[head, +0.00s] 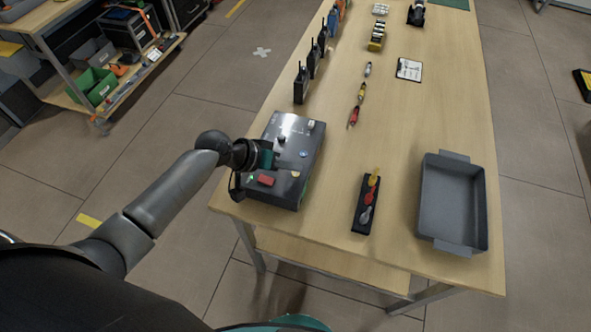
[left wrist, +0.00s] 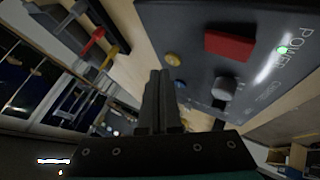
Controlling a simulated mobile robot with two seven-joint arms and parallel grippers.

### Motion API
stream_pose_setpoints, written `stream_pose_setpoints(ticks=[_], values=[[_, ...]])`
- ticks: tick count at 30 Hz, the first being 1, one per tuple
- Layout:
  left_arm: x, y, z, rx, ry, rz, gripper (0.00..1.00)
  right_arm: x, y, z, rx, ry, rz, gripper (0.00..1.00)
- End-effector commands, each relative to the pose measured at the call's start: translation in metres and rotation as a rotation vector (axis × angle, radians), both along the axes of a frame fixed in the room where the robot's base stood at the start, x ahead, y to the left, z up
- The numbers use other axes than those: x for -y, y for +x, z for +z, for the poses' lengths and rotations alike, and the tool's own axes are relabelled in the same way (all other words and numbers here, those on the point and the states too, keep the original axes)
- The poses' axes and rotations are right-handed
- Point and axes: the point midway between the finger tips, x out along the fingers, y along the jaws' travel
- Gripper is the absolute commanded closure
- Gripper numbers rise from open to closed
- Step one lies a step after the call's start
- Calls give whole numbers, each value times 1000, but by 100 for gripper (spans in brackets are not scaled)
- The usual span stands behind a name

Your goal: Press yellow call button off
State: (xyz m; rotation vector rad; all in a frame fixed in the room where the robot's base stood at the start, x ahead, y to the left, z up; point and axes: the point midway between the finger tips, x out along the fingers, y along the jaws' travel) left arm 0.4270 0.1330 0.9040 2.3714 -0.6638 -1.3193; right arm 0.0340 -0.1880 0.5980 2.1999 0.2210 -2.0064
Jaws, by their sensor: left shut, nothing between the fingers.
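The dark control box (head: 287,190) lies on the near left part of the wooden table. A small round yellow button (head: 295,174) is on its top face, and it also shows in the left wrist view (left wrist: 172,59). I cannot tell whether it is lit or pressed. My left gripper (head: 274,160) is over the box, to the left of the yellow button. In the left wrist view its shut, empty fingers (left wrist: 158,76) point toward the button, with a small apparent gap. My right gripper is not in view.
On the box are a red rocker switch (left wrist: 228,45), a grey knob (left wrist: 226,86) and a lit green light (left wrist: 283,49). A black holder with coloured items (head: 360,215) and a grey tray (head: 428,205) stand to the right. Black radios (head: 300,84) stand behind.

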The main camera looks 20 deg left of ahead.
Motion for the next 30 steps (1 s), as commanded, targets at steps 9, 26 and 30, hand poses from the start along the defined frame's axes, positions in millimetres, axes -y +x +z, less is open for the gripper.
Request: stream_pose_setpoints(ticks=[9,26,30], values=[[0,0,21,0,0,0,100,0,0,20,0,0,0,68],[0,0,61,0,0,0,100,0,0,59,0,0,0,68],[0,0,60,0,0,0,100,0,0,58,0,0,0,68]])
